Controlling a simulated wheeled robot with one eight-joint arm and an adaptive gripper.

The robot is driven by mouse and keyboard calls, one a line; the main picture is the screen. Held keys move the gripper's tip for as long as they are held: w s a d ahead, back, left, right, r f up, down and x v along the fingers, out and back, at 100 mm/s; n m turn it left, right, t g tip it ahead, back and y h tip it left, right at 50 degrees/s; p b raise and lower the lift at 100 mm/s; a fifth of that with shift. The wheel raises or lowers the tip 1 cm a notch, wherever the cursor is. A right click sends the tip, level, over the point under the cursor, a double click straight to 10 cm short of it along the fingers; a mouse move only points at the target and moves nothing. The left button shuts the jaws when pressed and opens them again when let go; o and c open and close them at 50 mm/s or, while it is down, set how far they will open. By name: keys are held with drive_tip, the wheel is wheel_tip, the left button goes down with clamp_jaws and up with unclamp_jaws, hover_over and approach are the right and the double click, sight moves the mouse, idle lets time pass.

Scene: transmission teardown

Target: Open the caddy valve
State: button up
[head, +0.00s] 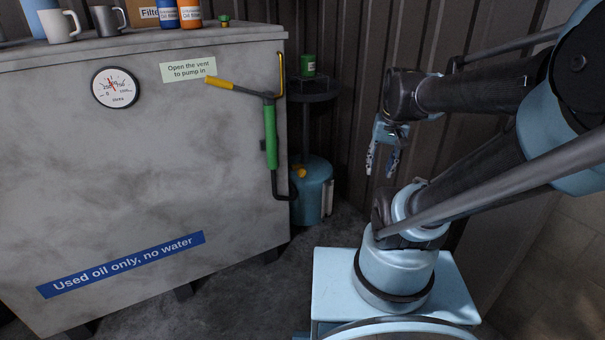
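The light-blue drum of what looks like the caddy (315,195) stands on the floor behind the right edge of the grey tank. A dark round pan (312,96) sits above it on a post. The tank's edge hides some of the drum's left side, and the valve's position cannot be read. My gripper (381,160) hangs in the air to the right of the drum in the picture, fingers down and apart, with nothing between them. It touches nothing.
The grey tank (150,170) fills the left, with a gauge (115,88) and a green pump (270,135) with a yellow-ended lever (222,83). A green can (308,65) stands at the pan. Mugs and bottles stand on the tank. A corrugated wall is behind.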

drive_tip(key=w+a+r+m+y, duration=0.1)
drive_tip(key=w+a+r, duration=0.1)
drive_tip(key=w, duration=0.5)
drive_tip(key=w+a+r+m, duration=0.2)
drive_tip(key=w, duration=0.6)
drive_tip(key=w+a+f+m+g+y, duration=0.1)
drive_tip(key=w+a, duration=0.1)
drive_tip(key=w, duration=0.5)
drive_tip(key=w+a+f+m, duration=0.1)
drive_tip(key=w+a, duration=0.2)
drive_tip(key=w, duration=0.3)
drive_tip(key=m+g+y, duration=0.2)
drive_tip(key=m, duration=0.3)
hover_over(303, 170)
drive_tip(key=w+d, duration=0.2)
drive_tip(key=d, duration=0.4)
wheel_tip(303, 170, down, 20)
drive_tip(key=r, duration=0.1)
drive_tip(key=x, duration=1.7)
drive_tip(key=shift+d, duration=0.1)
clamp_jaws()
